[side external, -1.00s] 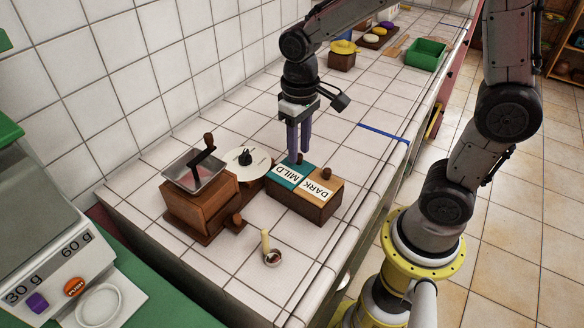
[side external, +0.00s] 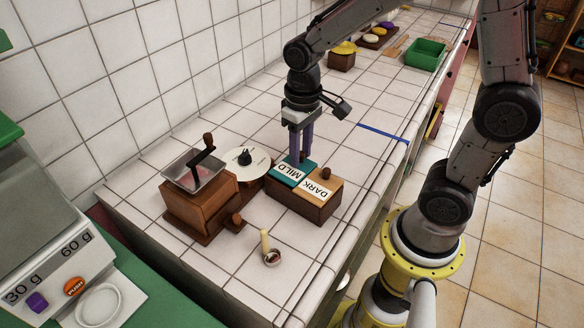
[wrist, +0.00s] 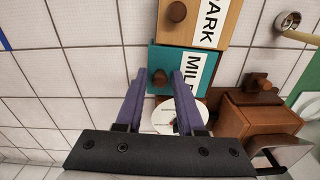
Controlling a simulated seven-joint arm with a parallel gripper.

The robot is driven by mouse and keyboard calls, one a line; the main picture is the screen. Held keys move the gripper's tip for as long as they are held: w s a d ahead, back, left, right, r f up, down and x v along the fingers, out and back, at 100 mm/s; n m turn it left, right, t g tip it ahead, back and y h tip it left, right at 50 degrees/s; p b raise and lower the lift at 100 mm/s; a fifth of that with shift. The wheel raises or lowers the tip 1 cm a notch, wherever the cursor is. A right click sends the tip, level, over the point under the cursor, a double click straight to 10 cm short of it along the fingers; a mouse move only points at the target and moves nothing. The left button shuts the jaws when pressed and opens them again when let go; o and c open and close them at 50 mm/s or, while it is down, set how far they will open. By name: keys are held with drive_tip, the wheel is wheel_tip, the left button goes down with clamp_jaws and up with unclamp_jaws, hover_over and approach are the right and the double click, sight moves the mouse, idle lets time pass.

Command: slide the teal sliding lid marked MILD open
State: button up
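The teal lid marked MILD (side external: 288,177) covers the left compartment of a wooden two-part box (side external: 290,204) and looks closed. It also shows in the wrist view (wrist: 186,91). A brown round knob (wrist: 159,78) stands on the teal lid. My gripper (side external: 299,158) is over that knob with its purple fingers pointing down. In the wrist view my gripper (wrist: 160,73) is open, with one fingertip on each side of the knob and small gaps showing. In the side view the fingers hide most of the knob.
The wooden lid marked DARK (side external: 318,188) with its own knob is right beside the teal lid. A wooden grinder (side external: 200,203) and a white dial disc (side external: 246,160) stand to the left. A small scoop (side external: 271,257) lies in front.

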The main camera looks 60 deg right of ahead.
drive_tip(key=shift+s+d+f, duration=0.15)
drive_tip(key=shift+d+f, duration=0.05)
drive_tip(key=shift+d, duration=0.95)
drive_tip(key=shift+s+d+f, duration=0.2)
drive_tip(key=shift+d+f, duration=0.05)
drive_tip(key=shift+d, duration=0.85)
drive_tip(key=shift+s+d+f, duration=0.15)
drive_tip(key=shift+d+f, duration=0.05)
drive_tip(key=shift+d, duration=0.95)
drive_tip(key=shift+a+r, duration=0.15)
drive_tip(key=shift+a, duration=0.1)
drive_tip(key=shift+w+d+r, duration=0.1)
drive_tip(key=shift+r, duration=1.2)
drive_tip(key=shift+w+r, duration=0.1)
drive_tip(key=shift+r, duration=1.2)
drive_tip(key=s+a+r+t, duration=0.2)
drive_tip(key=s+a+r, duration=0.1)
drive_tip(key=s, duration=0.3)
drive_tip(key=s+a+r+n+t, duration=0.1)
drive_tip(key=s+a+r+t, duration=0.2)
drive_tip(key=s, duration=0.3)
drive_tip(key=shift+s+r, duration=0.2)
drive_tip(key=shift+r, duration=0.45)
